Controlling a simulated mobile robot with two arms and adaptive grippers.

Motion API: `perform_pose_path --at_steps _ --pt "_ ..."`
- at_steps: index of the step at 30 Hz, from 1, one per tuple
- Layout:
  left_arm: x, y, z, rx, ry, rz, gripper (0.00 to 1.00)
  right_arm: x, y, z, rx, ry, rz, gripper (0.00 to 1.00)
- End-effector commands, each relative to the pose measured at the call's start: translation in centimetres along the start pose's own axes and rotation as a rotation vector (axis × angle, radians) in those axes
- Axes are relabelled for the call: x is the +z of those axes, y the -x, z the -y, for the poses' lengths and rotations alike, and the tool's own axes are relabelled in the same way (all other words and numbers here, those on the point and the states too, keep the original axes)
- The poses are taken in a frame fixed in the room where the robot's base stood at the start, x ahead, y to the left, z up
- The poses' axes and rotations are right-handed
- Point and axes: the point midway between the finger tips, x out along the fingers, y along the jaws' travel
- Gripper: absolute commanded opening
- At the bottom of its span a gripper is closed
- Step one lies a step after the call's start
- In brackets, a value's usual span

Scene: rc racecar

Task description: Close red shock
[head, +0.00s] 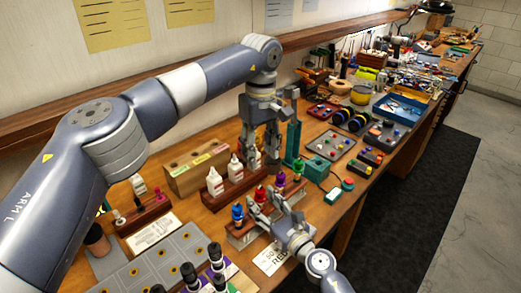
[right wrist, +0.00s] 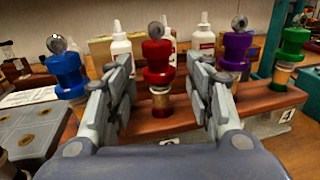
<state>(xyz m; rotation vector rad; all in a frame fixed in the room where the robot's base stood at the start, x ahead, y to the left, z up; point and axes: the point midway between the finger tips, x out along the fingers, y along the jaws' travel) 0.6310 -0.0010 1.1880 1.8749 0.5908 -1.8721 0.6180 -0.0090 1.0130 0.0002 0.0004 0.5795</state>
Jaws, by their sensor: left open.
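The red shock (head: 260,194) stands upright in a rack (head: 241,238) between the blue shock (head: 237,214) and the purple shock (head: 280,180). In the right wrist view the red shock (right wrist: 157,62) has a red top above an amber body (right wrist: 161,102). My right gripper (right wrist: 160,68) is open, with one finger on each side of the red shock and gaps visible to both; its depth relative to the shock is hard to tell. In the head view my left gripper (head: 261,160) is open, pointing down behind the rack, near the white bottles (head: 215,181).
The green shock (head: 298,167) stands at the rack's far end. A teal stand (head: 293,140) and a red button box (head: 347,184) are to the right. A wooden box (head: 197,172) is behind the bottles. Black-capped bottles (head: 190,273) stand at the front left.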

Motion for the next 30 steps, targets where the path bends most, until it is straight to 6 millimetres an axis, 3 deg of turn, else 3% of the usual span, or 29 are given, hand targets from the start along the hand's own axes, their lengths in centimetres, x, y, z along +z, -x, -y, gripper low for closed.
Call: perform_pose_path --at_steps 10,22,30 --pt "0.0 0.0 0.0 0.0 0.0 0.0 0.43 -0.1 1.1 0.1 0.0 0.002 -0.002 0.48" --pt "0.0 0.0 0.0 0.0 0.0 0.0 0.43 -0.1 9.0 0.0 0.0 -0.002 -0.003 0.48" --pt "0.0 0.0 0.0 0.0 0.0 0.0 0.43 -0.1 11.7 0.0 0.0 -0.001 -0.001 0.48"
